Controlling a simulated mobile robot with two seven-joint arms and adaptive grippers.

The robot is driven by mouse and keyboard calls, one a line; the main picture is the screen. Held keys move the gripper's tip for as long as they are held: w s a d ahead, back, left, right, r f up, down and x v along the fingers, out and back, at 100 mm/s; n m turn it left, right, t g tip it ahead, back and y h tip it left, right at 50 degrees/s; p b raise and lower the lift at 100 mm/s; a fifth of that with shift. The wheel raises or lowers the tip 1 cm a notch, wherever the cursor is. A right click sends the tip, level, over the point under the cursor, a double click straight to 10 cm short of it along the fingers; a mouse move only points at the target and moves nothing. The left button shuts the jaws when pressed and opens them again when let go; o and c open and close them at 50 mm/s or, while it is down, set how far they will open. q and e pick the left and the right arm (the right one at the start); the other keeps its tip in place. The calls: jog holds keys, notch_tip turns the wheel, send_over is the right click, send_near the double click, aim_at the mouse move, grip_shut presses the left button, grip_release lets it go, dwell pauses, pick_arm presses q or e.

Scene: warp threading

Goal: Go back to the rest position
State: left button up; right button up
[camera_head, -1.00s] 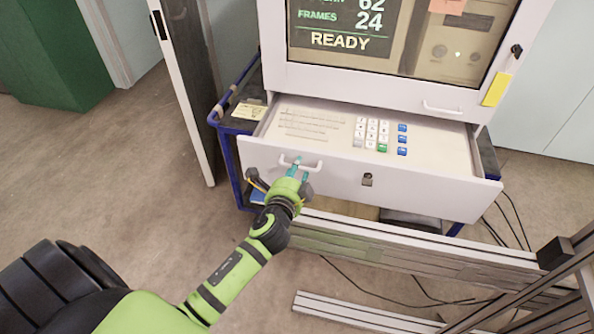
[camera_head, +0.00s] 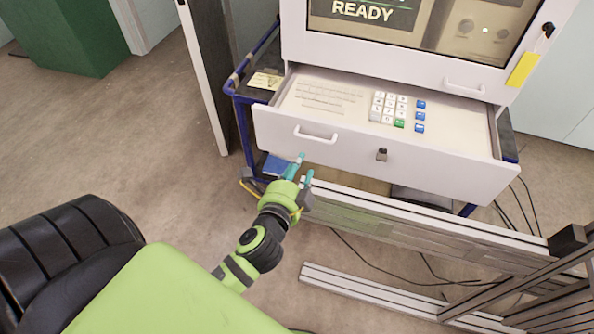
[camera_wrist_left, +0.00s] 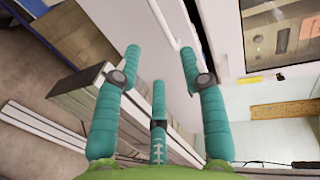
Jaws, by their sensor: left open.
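My left gripper (camera_head: 303,171) is open and empty in the head view, just below and in front of the drawer's left handle (camera_head: 316,134) and apart from it. Its teal fingers (camera_wrist_left: 158,72) stand spread in the left wrist view with nothing between them. The white drawer (camera_head: 350,153) is pulled out from the cabinet, with a keypad (camera_head: 388,108) and faint keyboard rows inside. My right gripper does not show in either view.
A cabinet with a lit screen (camera_head: 375,15) stands above the drawer on a blue-framed cart (camera_head: 241,125). Metal rails (camera_head: 375,303) and cables lie on the floor at the lower right. A dark upright panel (camera_head: 210,70) stands left of the cart. Floor at the left is open.

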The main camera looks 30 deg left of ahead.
pick_arm(q)
jog(key=shift+s+d+r, duration=0.1)
jog(key=shift+s, duration=0.3)
